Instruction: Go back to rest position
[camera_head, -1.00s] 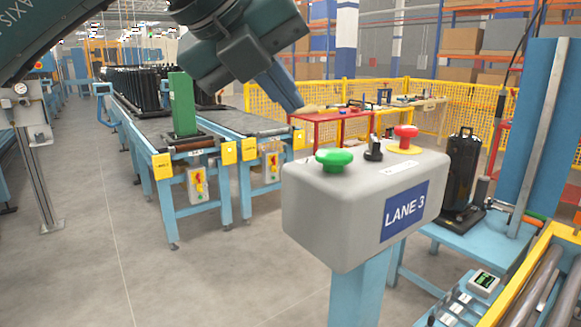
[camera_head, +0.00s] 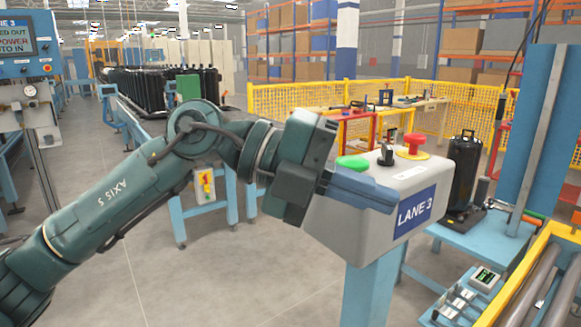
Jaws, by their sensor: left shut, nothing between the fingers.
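My left arm comes in from the lower left, and its left gripper (camera_head: 388,205) is shut and empty. The blue fingers point right and overlap the upper front of the grey LANE 3 control box (camera_head: 330,222). I cannot tell whether they touch it. The box's green button (camera_head: 352,163) shows just above the fingers, its lower part hidden. A black switch (camera_head: 386,156) and a red mushroom button (camera_head: 414,142) on a yellow ring sit to its right. My right gripper is not in view.
A black cylinder (camera_head: 464,172) stands on a blue bench (camera_head: 468,237) at right, near a tall blue panel (camera_head: 545,120). A yellow-framed roller conveyor (camera_head: 535,290) is at lower right. A yellow fence (camera_head: 285,100) stands behind. The grey floor (camera_head: 215,285) is open at lower middle.

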